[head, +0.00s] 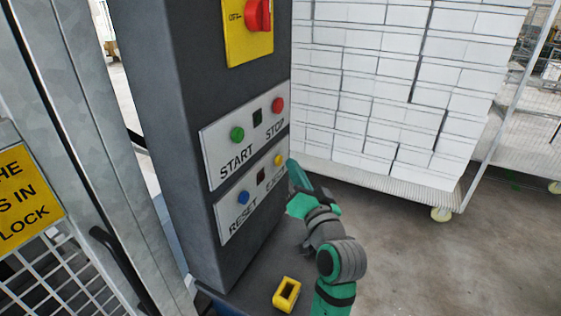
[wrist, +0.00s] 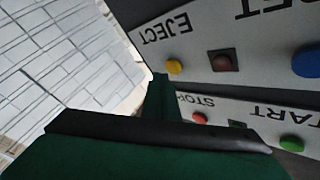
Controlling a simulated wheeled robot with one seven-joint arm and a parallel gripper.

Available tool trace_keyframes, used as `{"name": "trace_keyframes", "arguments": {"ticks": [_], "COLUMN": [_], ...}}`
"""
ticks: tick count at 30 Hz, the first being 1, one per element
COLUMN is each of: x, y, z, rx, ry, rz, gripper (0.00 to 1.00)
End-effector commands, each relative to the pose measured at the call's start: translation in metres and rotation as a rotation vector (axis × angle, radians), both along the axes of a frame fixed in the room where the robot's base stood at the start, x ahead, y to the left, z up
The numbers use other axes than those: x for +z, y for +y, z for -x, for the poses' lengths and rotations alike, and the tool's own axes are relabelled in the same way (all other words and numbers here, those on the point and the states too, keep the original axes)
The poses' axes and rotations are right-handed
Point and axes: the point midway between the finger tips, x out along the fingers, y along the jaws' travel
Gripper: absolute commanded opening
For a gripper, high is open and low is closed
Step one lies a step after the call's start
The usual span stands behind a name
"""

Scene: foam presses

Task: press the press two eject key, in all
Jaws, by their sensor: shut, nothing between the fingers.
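The eject key is a round yellow button (head: 278,160) at the right end of the lower white panel (head: 224,208), partly beside my arm in the head view. In the wrist view the picture is upside down, and the yellow button (wrist: 175,67) sits by the word EJECT. My gripper (head: 292,166) is shut and empty, just right of the button in the head view. In the wrist view my gripper's tip (wrist: 159,80) is just left of and below the button. I cannot tell whether they touch. No press number is readable.
The lower panel also has a blue RESET button (head: 243,197) and a dark square lamp. The upper panel has green START (head: 237,134) and red STOP (head: 277,105) buttons. A red rotary switch (head: 258,15) is above. A cart of white blocks (head: 385,85) stands behind right.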

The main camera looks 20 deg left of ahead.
Motion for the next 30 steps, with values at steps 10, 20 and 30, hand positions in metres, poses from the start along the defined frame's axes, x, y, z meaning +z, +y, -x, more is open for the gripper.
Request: {"name": "trace_keyframes", "arguments": {"ticks": [10,20,30], "x": [0.0,0.0,0.0], "y": [-0.014,-0.043,-0.05], "z": [0.0,0.001,0.002], "rx": [-0.003,-0.003,-0.001], "ry": [0.0,0.001,0.0], "rz": [0.001,0.0,0.001], "gripper": [0.0,0.0,0.0]}}
